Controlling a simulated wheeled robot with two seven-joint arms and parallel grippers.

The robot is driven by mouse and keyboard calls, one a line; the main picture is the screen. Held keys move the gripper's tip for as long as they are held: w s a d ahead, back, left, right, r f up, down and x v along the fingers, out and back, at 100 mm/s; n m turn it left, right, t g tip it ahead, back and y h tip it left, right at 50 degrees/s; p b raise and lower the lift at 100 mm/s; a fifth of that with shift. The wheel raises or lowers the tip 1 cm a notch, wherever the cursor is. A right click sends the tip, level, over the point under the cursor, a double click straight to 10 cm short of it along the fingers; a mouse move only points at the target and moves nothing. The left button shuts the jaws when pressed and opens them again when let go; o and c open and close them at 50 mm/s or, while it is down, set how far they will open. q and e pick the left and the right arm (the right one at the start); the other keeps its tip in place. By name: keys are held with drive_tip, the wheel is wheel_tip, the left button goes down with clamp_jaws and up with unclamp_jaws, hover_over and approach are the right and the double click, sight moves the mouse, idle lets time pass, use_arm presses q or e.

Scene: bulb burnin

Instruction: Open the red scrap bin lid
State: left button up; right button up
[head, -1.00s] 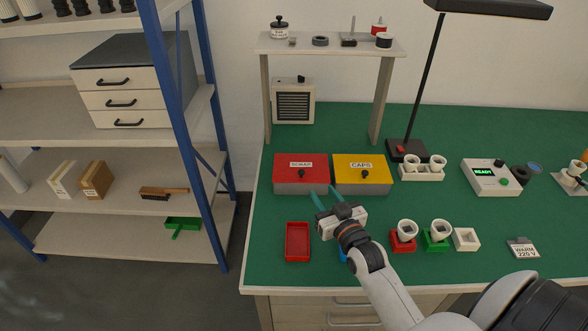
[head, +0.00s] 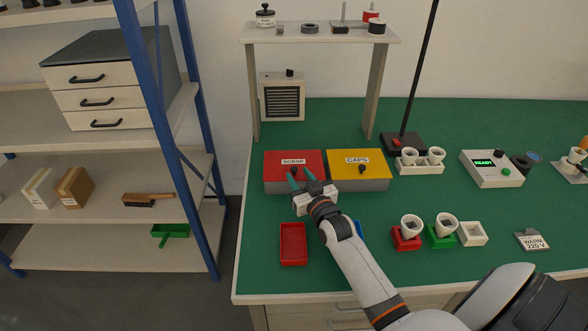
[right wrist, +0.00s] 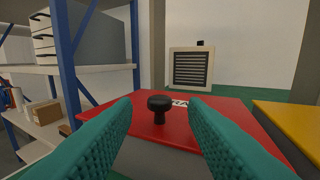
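The red scrap bin (head: 280,184) stands on the green bench with its red lid (head: 279,159) closed and a SCRAP label on it. A black knob (right wrist: 159,107) sits on the lid. My right gripper (head: 301,176) is at the front of the lid, its teal fingers pointing at the knob. In the right wrist view the fingers (right wrist: 160,135) are apart, with the knob between and just beyond their tips, and nothing is held. My left gripper is not in view.
The yellow CAPS bin (head: 357,162) stands against the scrap bin's right side. A red tray (head: 293,245) lies in front. Bulb sockets (head: 411,227) stand to the right. A shelf post (head: 258,96) rises behind the bins.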

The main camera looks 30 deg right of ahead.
sight(296, 171)
drive_tip(key=shift+w+d, duration=0.15)
drive_tip(key=shift+w, duration=0.85)
drive_tip(key=shift+w+d, duration=0.15)
drive_tip(key=shift+w, duration=0.8)
clamp_jaws()
